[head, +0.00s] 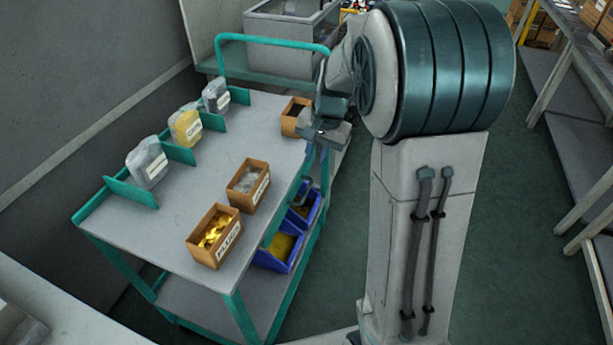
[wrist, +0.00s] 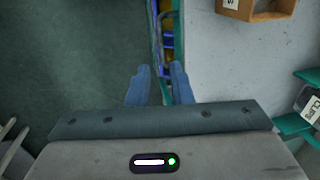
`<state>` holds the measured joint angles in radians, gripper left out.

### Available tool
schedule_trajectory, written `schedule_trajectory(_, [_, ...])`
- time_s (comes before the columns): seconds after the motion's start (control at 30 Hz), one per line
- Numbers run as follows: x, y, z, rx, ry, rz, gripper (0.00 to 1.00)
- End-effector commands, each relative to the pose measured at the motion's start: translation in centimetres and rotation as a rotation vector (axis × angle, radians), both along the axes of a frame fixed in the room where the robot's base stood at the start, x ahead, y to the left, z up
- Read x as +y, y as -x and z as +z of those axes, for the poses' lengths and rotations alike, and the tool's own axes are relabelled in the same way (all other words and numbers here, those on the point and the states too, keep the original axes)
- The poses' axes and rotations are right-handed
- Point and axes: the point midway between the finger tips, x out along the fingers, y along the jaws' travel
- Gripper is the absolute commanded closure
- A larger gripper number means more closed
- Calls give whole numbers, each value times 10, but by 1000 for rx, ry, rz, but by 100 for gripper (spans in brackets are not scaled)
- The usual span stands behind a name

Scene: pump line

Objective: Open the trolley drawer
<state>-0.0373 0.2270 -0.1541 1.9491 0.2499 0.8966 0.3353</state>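The trolley (head: 190,245) has a teal frame and a grey top, and stands left of centre in the head view. Its top also shows at the right of the wrist view (wrist: 235,75). I cannot make out the drawer front or its handle clearly; the trolley's right side is steeply angled and partly behind my arm. My gripper (head: 318,158) is at the trolley's far right edge in the head view. In the wrist view its two blue fingers (wrist: 160,72) are apart with nothing between them, pointing along the trolley's side edge.
Open boxes (head: 215,235) and clear containers (head: 148,162) stand on the trolley top. Blue bins (head: 279,248) sit below on its right side. A teal push handle (head: 272,39) rises at the far end. Green floor (head: 335,270) is clear right of the trolley.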

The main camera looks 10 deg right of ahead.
Motion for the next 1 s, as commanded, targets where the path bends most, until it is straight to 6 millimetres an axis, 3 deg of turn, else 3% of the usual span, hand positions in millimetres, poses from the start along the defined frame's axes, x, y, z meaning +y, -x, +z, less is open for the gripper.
schedule_trajectory(0.17, [1, -3, -9, 3, -2, -8, 80])
schedule_trajectory(0.7, [17, -13, -113, 5, -1, -6, 80])
schedule_trajectory(1.0, [20, -16, -134, 0, -1, -6, 80])
